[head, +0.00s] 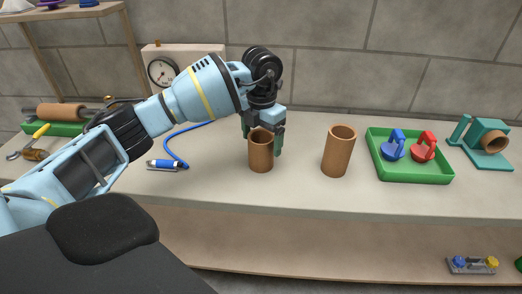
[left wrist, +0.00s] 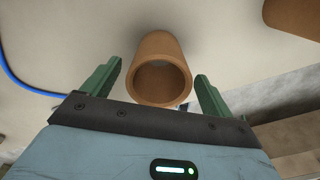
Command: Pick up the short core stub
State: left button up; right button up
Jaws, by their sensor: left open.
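The short core stub (head: 261,154) is a brown open tube standing upright on the bench. It also shows in the left wrist view (left wrist: 162,48), its open end facing the camera. My left gripper (head: 263,137) is at the stub, coming from above and behind it. In the left wrist view its green fingers (left wrist: 157,82) are open, one on each side of the stub, with a gap on both sides. A taller brown tube (head: 339,151) stands upright to the right. My right gripper is not in view.
A green tray (head: 416,175) holds a blue and a red handled piece. A teal fixture (head: 485,143) with a brown tube stands at far right. A blue hose with a nozzle (head: 165,165) lies left of the stub. A gauge box (head: 180,62) stands behind my left arm.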

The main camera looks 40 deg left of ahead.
pick_arm(q)
notch_tip(320, 180, down, 3)
jog(key=shift+f, duration=0.2)
jog(key=c, duration=1.1)
